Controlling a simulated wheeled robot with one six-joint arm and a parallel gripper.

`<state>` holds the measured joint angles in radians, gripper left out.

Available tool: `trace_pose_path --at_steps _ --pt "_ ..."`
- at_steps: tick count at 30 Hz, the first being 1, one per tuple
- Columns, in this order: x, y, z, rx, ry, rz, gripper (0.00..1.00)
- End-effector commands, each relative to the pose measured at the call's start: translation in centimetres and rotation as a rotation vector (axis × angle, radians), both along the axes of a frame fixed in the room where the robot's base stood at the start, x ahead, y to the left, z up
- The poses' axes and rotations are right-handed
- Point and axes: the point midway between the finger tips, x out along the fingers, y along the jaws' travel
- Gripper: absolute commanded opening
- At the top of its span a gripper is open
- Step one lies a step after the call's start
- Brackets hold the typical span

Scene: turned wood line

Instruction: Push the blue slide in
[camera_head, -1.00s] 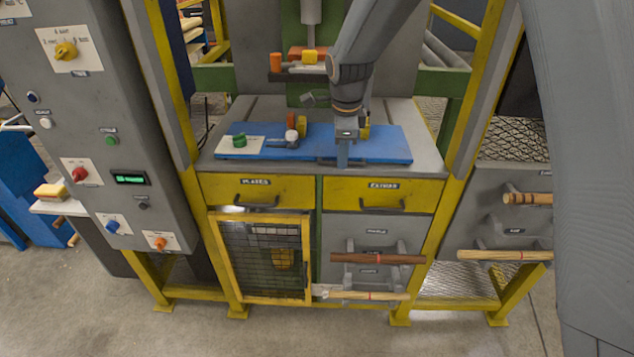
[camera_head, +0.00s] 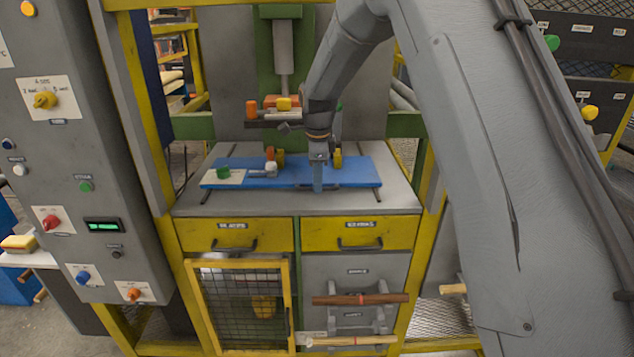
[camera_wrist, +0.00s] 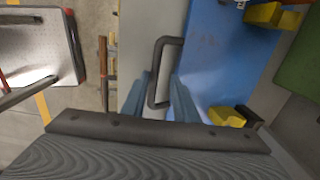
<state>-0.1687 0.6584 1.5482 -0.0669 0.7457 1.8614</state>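The blue slide (camera_head: 350,172) is a flat plate on the grey bench top, below the press. It also shows in the wrist view (camera_wrist: 222,62). Its dark bar handle (camera_wrist: 155,68) projects from its front edge. My gripper (camera_head: 318,188) points down at this front edge, right of the slide's middle. In the wrist view, my gripper's two fingers (camera_wrist: 160,100) stand apart with part of the handle between them. I cannot tell whether either finger touches it. A pale plate with a green knob (camera_head: 223,174) is at the slide's left end.
Yellow blocks (camera_head: 337,158) and an orange piece stand at the slide's back. The press ram (camera_head: 284,60) hangs behind it. Yellow drawers (camera_head: 235,236) and a mesh door (camera_head: 240,305) are below the bench. A control cabinet (camera_head: 75,150) stands left. Bench top in front of the slide is clear.

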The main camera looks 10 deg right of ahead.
Motion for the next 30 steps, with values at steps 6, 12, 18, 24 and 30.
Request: trace_pose_path --at_steps 6,12,18,24,30 --pt "-0.2 0.2 -0.1 -0.001 0.005 0.003 0.29" --pt "-0.4 0.2 0.7 0.000 0.005 0.003 0.29" --pt "-0.9 0.3 3.7 0.000 0.003 0.002 0.29" --pt "-1.4 0.2 6.5 0.000 0.003 0.002 0.29" --pt "-1.6 0.2 7.6 -0.001 0.005 0.002 0.29"
